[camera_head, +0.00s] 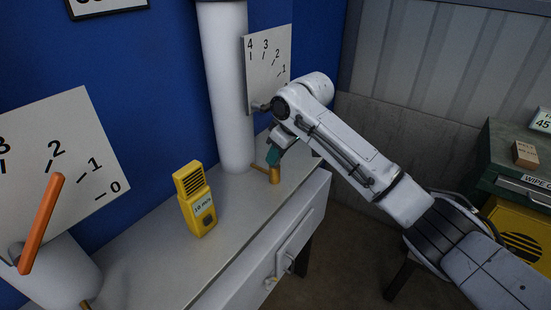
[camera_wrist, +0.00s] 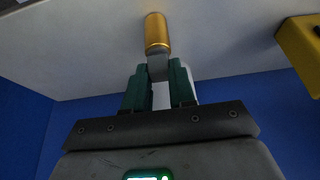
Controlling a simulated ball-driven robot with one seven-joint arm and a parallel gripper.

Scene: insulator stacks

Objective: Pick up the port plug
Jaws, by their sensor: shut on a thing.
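My gripper (camera_wrist: 158,70) has its two green fingers closed on a small grey port plug (camera_wrist: 157,63) in the wrist view. The plug's grey end lies against the end of a brass port tube (camera_wrist: 156,32); I cannot tell whether it is seated in it or just clear. In the head view my gripper (camera_head: 273,156) points down at the upright brass port (camera_head: 275,175), which joins the white column by a short brass pipe. The plug is hidden there by the fingers.
A white column (camera_head: 227,90) stands close left of my gripper on a grey bench (camera_head: 150,250). A yellow handheld meter (camera_head: 195,200) stands nearer on the bench. A dial plate (camera_head: 268,65) is behind my arm. An orange lever (camera_head: 42,222) is at the left.

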